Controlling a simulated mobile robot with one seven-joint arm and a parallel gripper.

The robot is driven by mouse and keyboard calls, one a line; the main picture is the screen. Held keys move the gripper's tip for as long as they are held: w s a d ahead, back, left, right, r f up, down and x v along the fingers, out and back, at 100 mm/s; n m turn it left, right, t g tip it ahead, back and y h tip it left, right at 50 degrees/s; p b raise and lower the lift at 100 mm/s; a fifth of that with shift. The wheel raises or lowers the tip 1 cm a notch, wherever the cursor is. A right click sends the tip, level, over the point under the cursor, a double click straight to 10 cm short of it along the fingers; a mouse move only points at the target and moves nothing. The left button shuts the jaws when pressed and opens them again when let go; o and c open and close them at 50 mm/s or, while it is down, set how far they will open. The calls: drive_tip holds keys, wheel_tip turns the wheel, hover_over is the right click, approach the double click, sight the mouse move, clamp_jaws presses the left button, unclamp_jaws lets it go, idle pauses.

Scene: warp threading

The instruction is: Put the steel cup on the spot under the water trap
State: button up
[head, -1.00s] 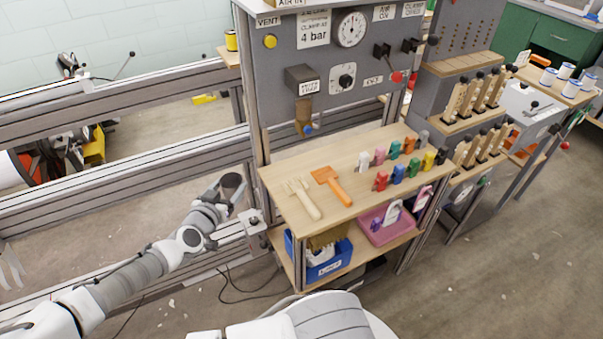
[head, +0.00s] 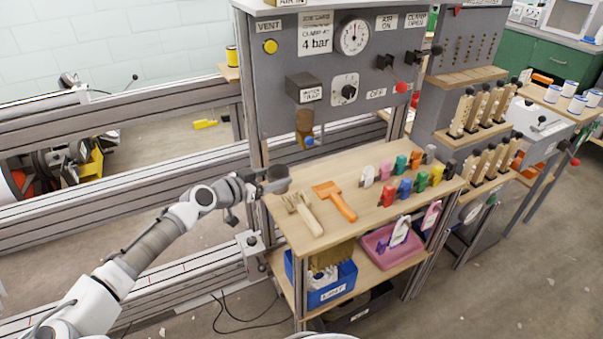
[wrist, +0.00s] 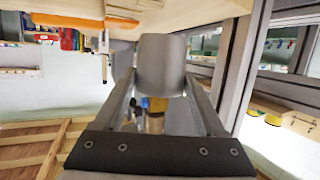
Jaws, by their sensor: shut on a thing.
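My gripper (head: 259,184) is shut on the steel cup (head: 277,178), a grey cylinder held at the left end of the wooden bench top. In the wrist view the cup (wrist: 162,65) sits between the two fingers of my gripper (wrist: 161,88). The water trap (head: 305,120), an amber bowl with a blue knob under a labelled grey box, hangs from the panel behind and to the right, higher than the cup. In the wrist view an amber part (wrist: 156,106) shows beyond the cup. I cannot make out a marked spot on the bench under the trap.
Several coloured clips (head: 405,185) stand farther right. The grey panel (head: 280,105) rises behind. Bare bench lies behind the tools.

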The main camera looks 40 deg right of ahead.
drive_tip(key=d, duration=0.3)
drive_tip(key=d+b, duration=0.1)
drive_tip(key=d, duration=0.3)
drive_tip(key=w+d+b, duration=0.1)
drive_tip(key=d, duration=0.2)
drive_tip(key=shift+d, duration=0.35)
wheel_tip(320, 180, down, 4)
drive_tip(key=shift+r+b, duration=0.15)
drive_tip(key=shift+b, duration=0.8)
drive_tip(key=shift+r, duration=0.1)
drive_tip(key=o, duration=1.4)
drive_tip(key=shift+c, duration=0.2)
